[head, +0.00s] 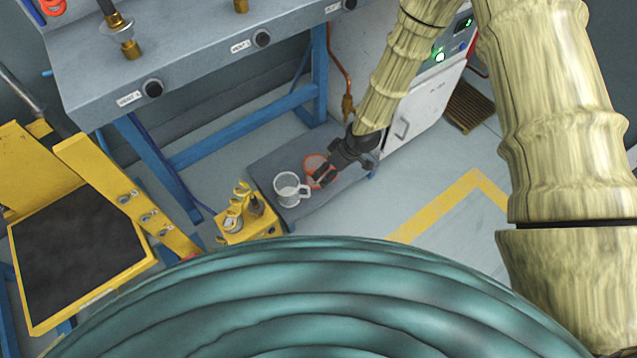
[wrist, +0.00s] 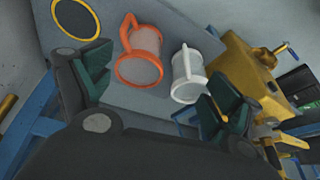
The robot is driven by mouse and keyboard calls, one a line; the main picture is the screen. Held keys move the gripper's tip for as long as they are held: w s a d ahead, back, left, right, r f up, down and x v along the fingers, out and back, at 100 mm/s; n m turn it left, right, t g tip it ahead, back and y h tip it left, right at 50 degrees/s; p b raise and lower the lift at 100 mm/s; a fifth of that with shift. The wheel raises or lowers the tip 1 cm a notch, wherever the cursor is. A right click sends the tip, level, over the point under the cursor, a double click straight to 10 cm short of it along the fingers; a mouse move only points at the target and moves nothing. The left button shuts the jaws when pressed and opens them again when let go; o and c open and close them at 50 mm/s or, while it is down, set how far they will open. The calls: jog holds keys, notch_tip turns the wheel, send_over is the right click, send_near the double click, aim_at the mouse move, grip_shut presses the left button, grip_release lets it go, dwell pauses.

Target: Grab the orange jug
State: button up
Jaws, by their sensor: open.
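The orange jug (wrist: 139,66) stands on a low grey platform (wrist: 185,25). In the wrist view its handle points up and left, and it lies between the lines of my two fingers, beyond their tips. In the head view only part of the orange jug's rim (head: 313,161) shows behind my gripper (head: 338,166). My gripper also shows in the wrist view (wrist: 160,88), with its fingers wide apart and nothing between them. I cannot tell whether it touches the jug. A white jug (head: 290,190) stands close beside the orange one, and it also shows in the wrist view (wrist: 188,75).
A yellow box with fittings (head: 247,222) stands next to the platform by the white jug. The grey bench (head: 200,60) with blue legs is behind. A white cabinet (head: 405,120) is to the right. Open floor (head: 420,200) lies right of the platform.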

jog(key=w+a+f+n+b, duration=0.2)
jog(key=w+f+b, duration=0.1)
jog(key=w, duration=0.2)
jog(key=b, duration=0.3)
send_near(314, 171)
jog(key=shift+s+a, duration=0.75)
jog(key=shift+s, duration=0.4)
jog(key=shift+b+x, duration=1.4)
jog(key=shift+x, duration=1.15)
jog(key=shift+w+d, duration=0.1)
jog(key=c, duration=1)
